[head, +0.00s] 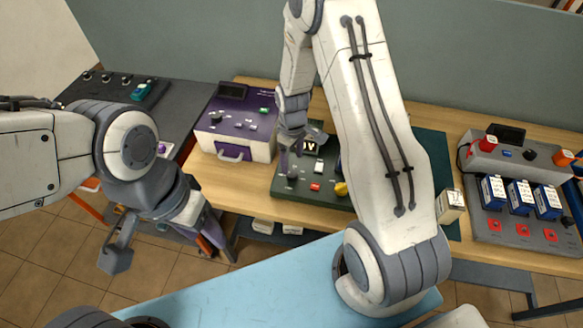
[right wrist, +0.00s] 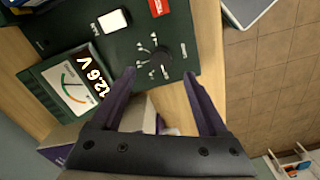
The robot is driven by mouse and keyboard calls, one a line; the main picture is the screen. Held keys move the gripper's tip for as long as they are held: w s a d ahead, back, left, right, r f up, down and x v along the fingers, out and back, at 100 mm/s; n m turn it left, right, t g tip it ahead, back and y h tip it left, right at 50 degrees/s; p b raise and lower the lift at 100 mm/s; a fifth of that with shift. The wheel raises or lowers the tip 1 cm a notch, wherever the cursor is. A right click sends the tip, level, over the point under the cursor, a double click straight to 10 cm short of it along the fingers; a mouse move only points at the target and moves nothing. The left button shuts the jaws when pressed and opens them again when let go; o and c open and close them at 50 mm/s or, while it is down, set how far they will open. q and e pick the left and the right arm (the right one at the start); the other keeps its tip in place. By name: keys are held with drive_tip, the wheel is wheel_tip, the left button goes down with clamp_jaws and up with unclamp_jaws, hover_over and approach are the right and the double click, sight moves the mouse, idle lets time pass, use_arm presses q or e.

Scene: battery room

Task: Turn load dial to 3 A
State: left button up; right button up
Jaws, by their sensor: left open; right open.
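The load dial is a round black knob (right wrist: 160,62) on a dark green tester panel (head: 316,199), with pale marks in an arc around it. In the right wrist view my right gripper (right wrist: 160,74) is open, its fingertips on either side of the dial; I cannot tell whether they touch it. The tester's meter (right wrist: 78,84) reads 12.6 V beside a needle gauge. The dial's setting is too small to read. My left gripper (head: 165,247) is open and empty, left of the bench.
A white and purple box with knobs (head: 235,140) stands left of the tester. A yellow knob (head: 341,188) and a red button (head: 315,187) are on the tester. A grey rack with blue batteries (head: 520,197) is at the right.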

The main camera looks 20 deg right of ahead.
sight(292, 173)
drive_tip(key=shift+f+p, duration=0.75)
drive_tip(key=shift+f, duration=2.3)
clamp_jaws()
